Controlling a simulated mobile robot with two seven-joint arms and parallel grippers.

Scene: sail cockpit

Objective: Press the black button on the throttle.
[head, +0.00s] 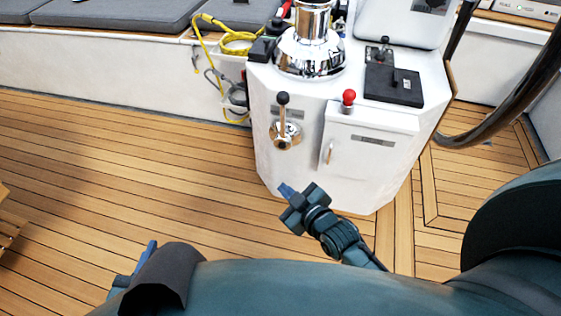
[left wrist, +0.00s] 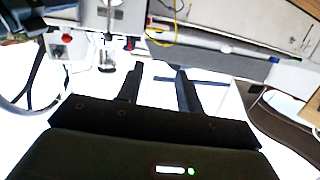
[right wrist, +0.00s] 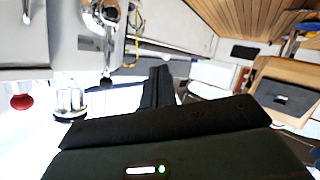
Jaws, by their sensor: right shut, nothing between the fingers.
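The throttle lever (head: 283,117) stands on the front face of the white console, with a black knob (head: 283,98) on top and a chrome round base (head: 285,135). A separate button on it is too small to make out. In the right wrist view the picture is upside down and the black knob (right wrist: 106,82) hangs beyond my fingers. My right gripper (head: 286,190) is shut and empty, in front of and below the throttle, apart from it. My left gripper (left wrist: 158,85) has its fingers apart and empty, far from the throttle; in the head view it is mostly hidden.
A red knob (head: 349,96) stands right of the throttle, above a small cabinet door (head: 362,155). A chrome winch (head: 310,45), a black lever panel (head: 393,85) and a yellow rope (head: 238,42) are near the console top. A dark wheel rim (head: 515,100) curves at right.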

